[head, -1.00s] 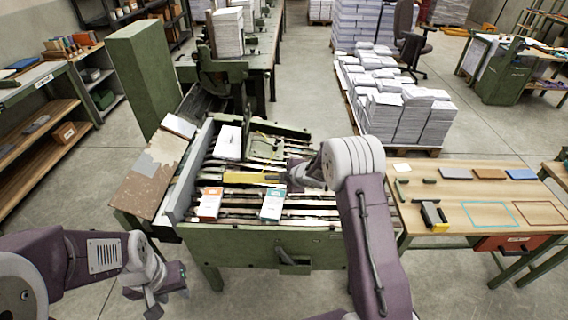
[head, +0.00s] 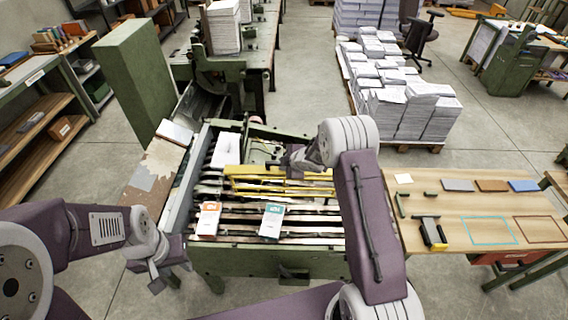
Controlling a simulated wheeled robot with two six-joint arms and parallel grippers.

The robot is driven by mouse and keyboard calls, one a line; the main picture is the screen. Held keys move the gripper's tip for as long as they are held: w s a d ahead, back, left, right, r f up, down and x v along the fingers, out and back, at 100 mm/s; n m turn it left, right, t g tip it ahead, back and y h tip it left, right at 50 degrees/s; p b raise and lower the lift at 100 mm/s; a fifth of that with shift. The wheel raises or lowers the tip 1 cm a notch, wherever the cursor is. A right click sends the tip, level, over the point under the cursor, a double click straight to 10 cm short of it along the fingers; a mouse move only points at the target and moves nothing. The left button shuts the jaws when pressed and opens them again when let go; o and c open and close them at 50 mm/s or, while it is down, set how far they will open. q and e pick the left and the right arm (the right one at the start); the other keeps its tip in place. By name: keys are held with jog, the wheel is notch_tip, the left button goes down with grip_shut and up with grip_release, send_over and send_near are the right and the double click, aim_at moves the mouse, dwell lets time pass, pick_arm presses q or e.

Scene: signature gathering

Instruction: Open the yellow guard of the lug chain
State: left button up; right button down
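The yellow guard (head: 250,185) of the lug chain stands as a barred frame across the back part of the green machine (head: 220,262). It looks tilted up, with its long bars facing me. My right gripper (head: 296,158) is at the guard's upper right edge, close to it or touching. Its fingers are small and partly hidden by my wrist, so their opening and any hold are unclear. My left gripper (head: 166,272) hangs empty at the machine's left front, fingers apart, away from the guard.
An orange-marked booklet (head: 209,219) and a teal-marked booklet (head: 271,221) lie on the chain bed, with a white stack (head: 227,150) behind. A wooden table (head: 460,205) with small tools stands at the right. Paper stacks (head: 405,100) stand behind on a pallet.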

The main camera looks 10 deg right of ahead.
jog(key=shift+w+d, duration=0.1)
jog(key=shift+w, duration=0.1)
dwell(0.3)
jog(key=c, duration=1.4)
grip_release()
jog(key=v, duration=0.9)
jog(key=shift+b, duration=0.4)
jog(key=shift+r, duration=0.15)
